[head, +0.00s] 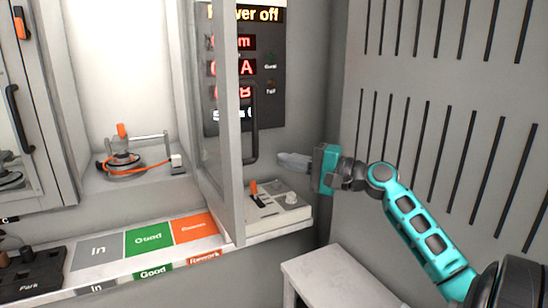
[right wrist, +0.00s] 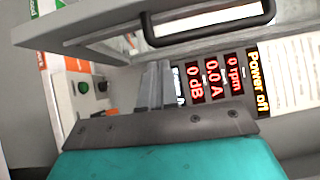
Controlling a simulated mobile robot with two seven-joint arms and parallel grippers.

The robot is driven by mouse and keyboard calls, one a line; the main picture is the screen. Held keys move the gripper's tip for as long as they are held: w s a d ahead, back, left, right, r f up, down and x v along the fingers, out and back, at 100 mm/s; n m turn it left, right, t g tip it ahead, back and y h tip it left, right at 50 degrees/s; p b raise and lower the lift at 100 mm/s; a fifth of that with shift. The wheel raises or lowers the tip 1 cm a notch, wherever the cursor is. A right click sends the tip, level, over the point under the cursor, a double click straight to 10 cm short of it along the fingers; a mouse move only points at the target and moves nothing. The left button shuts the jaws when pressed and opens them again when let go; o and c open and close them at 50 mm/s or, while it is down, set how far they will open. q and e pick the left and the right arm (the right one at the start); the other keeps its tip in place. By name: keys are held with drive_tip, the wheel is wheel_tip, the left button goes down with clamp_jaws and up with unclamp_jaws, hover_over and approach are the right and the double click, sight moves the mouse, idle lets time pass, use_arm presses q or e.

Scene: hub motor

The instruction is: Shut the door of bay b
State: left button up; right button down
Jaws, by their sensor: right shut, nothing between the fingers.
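A grey-framed door (head: 229,120) with a dark vertical handle (head: 252,124) stands open, swung out toward me from the right side of the bright bay (head: 125,60). No bay letter is readable on it. My right gripper (head: 282,160) is shut and empty, a little right of the handle, in front of the side wall. In the right wrist view the shut fingers (right wrist: 156,85) point toward the display panel, and the door's handle (right wrist: 212,28) and frame (right wrist: 115,32) show above them, apart from the fingers. My left gripper is not in view.
Inside the bay is a fixture with an orange-topped clamp (head: 122,132) and an orange cable. A control box (head: 275,203) with a knob sits below my right gripper. A display (head: 236,70) reads "Power off". Coloured In, Good and Rework areas (head: 150,240) line the bench. Another door with handle (head: 18,118) is left.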

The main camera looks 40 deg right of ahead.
drive_tip(key=shift+x, duration=1.95)
